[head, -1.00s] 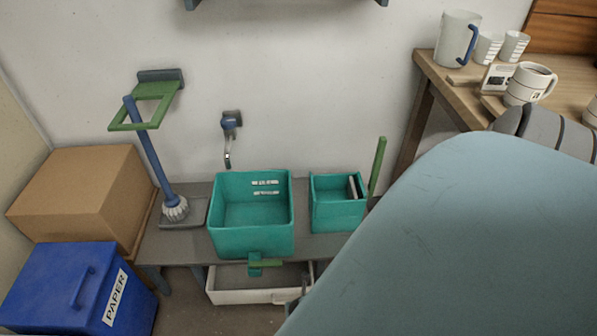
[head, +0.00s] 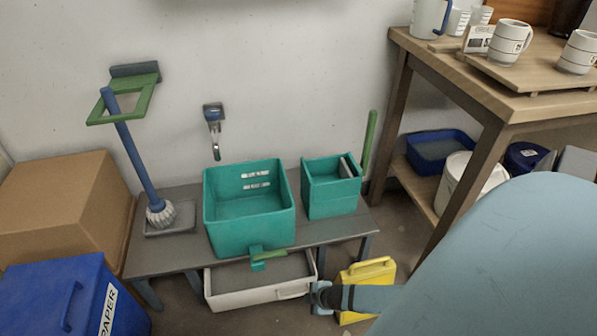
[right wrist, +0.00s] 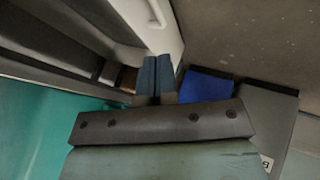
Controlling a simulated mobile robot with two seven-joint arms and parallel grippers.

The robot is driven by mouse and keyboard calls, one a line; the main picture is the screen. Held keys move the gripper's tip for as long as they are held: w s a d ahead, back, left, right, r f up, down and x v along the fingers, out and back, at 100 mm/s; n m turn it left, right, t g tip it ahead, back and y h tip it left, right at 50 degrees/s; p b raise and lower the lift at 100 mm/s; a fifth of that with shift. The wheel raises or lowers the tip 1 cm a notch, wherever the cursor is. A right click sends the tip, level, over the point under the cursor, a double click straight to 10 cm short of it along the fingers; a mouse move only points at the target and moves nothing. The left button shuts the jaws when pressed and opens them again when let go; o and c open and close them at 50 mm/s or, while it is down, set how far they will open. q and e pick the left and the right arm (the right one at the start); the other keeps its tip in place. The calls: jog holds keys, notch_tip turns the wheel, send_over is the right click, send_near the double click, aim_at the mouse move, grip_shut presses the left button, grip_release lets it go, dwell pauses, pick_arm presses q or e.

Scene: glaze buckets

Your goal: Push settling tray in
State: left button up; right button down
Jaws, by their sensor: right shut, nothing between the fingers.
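The settling tray, a pale white drawer-like tray (head: 243,297), sits under the grey bench and sticks out at the front, with a handle on its front right. It also shows in the right wrist view as a white wall with a handle (right wrist: 165,28). My right gripper (head: 318,296) is at the tray's front right corner, close to the handle. In the right wrist view its two blue-grey fingers (right wrist: 155,76) are together and empty, pointing towards the white wall. I cannot tell whether they touch it. My left gripper is not in view.
A teal bucket (head: 248,232) and a smaller teal box (head: 331,196) stand on the grey bench (head: 165,252). A yellow container (head: 362,279) is behind my right wrist. A blue paper bin (head: 55,290) and cardboard box (head: 60,200) are at left, a wooden table (head: 490,95) at right.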

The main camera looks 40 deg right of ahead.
jog(key=f, duration=0.1)
jog(key=b, duration=0.6)
send_near(288, 287)
notch_tip(288, 287, down, 4)
jog(key=a, duration=0.3)
jog(key=w+d+b, duration=0.2)
jog(key=shift+w+d+f, duration=0.1)
jog(key=shift+w+d, duration=0.05)
jog(key=shift+w, duration=0.25)
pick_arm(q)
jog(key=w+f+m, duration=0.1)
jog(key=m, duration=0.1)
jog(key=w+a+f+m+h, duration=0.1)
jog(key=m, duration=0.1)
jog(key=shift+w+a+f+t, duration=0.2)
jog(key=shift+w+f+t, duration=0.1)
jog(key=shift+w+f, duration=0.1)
pick_arm(e)
jog(key=shift+w+d, duration=0.1)
jog(key=shift+w, duration=0.1)
